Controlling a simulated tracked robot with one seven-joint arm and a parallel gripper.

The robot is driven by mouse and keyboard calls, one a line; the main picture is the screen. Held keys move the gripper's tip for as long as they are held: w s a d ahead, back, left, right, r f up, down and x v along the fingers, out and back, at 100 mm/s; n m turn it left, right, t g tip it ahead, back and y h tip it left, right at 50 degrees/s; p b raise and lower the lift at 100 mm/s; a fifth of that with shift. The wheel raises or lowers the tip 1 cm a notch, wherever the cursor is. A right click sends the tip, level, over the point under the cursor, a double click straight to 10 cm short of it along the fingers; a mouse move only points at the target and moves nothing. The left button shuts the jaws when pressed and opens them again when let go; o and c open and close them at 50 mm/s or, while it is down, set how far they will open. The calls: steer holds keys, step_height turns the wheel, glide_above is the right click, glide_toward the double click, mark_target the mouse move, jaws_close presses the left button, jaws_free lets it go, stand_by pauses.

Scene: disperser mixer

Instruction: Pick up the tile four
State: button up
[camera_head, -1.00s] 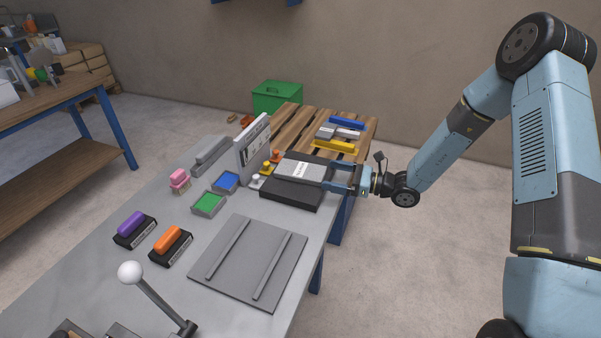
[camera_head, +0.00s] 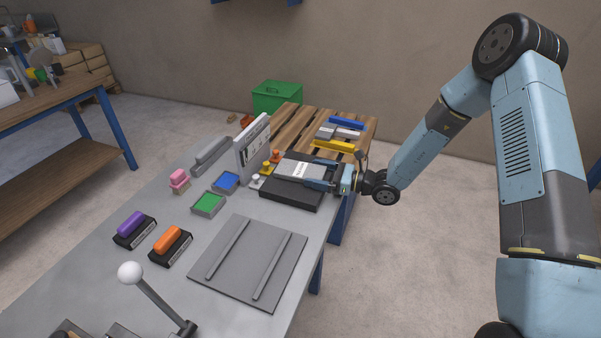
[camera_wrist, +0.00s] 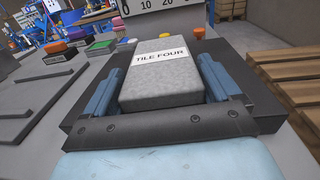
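Tile four is a grey slab with a white label reading "TILE FOUR" (camera_wrist: 160,83). It lies on a dark block (camera_head: 290,198) at the right edge of the grey table, and also shows in the head view (camera_head: 295,168). My gripper (camera_wrist: 160,88) has its two blue fingers on either side of the tile, one left and one right. A narrow gap shows between the fingers and the tile's sides, so it is open around the tile. In the head view my gripper (camera_head: 318,178) reaches in from the right.
Green (camera_head: 208,204) and blue (camera_head: 227,181) pads lie left. A wooden pallet (camera_head: 290,128) is behind. A railed plate (camera_head: 248,262) lies in front.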

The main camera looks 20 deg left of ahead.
steer(key=c, duration=0.7)
steer(key=shift+r, duration=0.1)
steer(key=shift+c, duration=0.2)
